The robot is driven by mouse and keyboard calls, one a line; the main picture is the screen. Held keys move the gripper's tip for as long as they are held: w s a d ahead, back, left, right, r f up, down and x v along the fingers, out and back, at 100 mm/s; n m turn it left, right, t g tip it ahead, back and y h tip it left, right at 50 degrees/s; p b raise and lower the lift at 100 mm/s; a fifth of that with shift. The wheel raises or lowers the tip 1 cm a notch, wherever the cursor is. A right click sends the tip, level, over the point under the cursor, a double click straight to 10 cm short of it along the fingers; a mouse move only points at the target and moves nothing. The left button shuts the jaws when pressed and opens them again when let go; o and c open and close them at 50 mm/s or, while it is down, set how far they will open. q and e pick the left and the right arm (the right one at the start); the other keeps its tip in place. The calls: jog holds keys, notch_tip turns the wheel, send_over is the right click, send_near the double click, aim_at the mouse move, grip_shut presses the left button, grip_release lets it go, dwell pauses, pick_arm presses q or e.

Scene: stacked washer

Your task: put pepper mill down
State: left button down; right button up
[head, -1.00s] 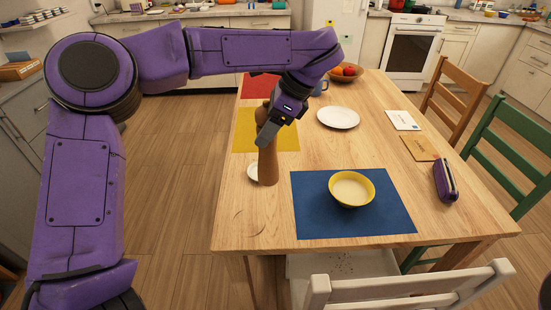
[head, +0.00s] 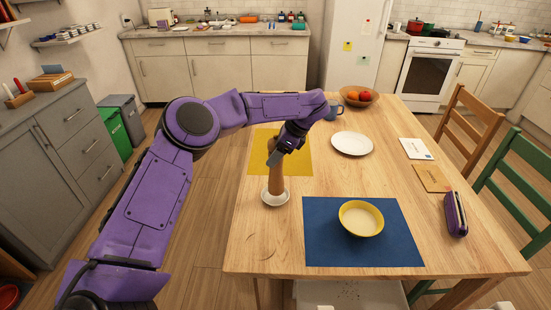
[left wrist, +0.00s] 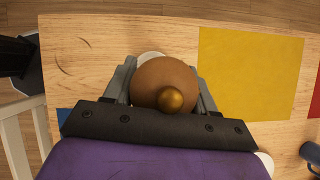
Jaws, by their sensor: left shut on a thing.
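The pepper mill (head: 276,182) is a brown wooden turned mill, upright in the head view. My left gripper (head: 277,155) is shut on its upper part. The mill's foot appears at a small white saucer (head: 275,199); I cannot tell whether it touches it. The saucer's edge (left wrist: 150,56) shows just behind the mill there. My right gripper is not in view.
The wooden table (head: 345,180) holds a yellow mat (head: 297,150), a blue mat (head: 330,250) with a yellow bowl (head: 361,218), a white plate (head: 352,143), a blue mug (head: 333,112), a fruit bowl (head: 358,97) and a purple case (head: 455,214). Bare wood lies left of the blue mat.

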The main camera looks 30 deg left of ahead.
pick_arm(q)
jog(key=shift+f, duration=1.8)
jog(key=shift+c, duration=1.8)
grip_release()
jog(key=shift+r, duration=0.15)
jog(key=shift+w+r, duration=0.1)
jog(key=shift+r, duration=0.15)
jog(key=v, duration=1.1)
jog(key=shift+d+r+b, duration=0.2)
jog(key=shift+r+b, duration=0.1)
jog(key=shift+b, duration=0.15)
